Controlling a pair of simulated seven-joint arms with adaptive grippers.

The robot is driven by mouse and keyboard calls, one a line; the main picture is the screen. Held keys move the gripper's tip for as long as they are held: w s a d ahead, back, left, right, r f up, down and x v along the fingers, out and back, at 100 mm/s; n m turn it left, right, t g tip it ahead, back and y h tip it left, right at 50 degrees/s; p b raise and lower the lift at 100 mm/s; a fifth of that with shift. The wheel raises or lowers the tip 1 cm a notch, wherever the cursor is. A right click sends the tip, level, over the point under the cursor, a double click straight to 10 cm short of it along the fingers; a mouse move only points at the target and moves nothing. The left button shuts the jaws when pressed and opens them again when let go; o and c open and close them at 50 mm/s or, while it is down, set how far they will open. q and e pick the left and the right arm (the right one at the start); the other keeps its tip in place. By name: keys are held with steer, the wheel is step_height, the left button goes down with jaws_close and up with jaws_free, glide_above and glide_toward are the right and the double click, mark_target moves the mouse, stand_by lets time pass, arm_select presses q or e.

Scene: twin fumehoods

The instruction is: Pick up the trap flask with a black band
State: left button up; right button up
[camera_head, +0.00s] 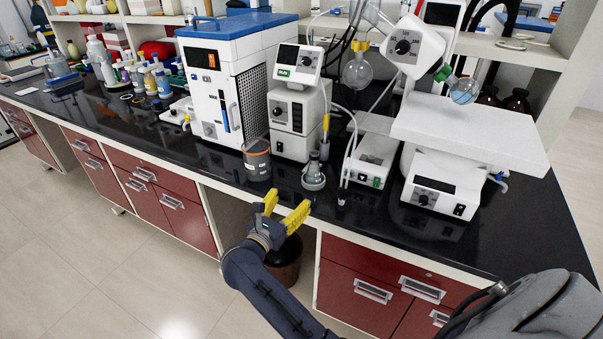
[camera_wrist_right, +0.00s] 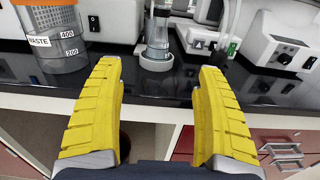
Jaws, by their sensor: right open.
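A small clear glass flask (camera_head: 313,172) stands upright near the front edge of the black bench, its foot in a pale ring. It also shows in the right wrist view (camera_wrist_right: 158,36), top centre, beyond my fingers; its top is cut off there. My right gripper (camera_head: 287,203) has yellow fingers, open and empty, in front of the bench edge and short of the flask. In the right wrist view the fingers (camera_wrist_right: 159,70) lie either side of the flask's line, apart from it. My left gripper is not in view.
A waste container (camera_head: 257,163) with an orange band stands left of the flask. A white pump unit (camera_head: 296,112) is behind it, and a white control box (camera_head: 371,162) with tubing is to the right. Red drawers (camera_head: 370,285) lie below the bench edge.

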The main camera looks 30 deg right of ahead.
mark_target(311, 173)
steer(key=x, duration=1.7)
steer(key=shift+w+f, duration=0.15)
steer(key=c, duration=1.4)
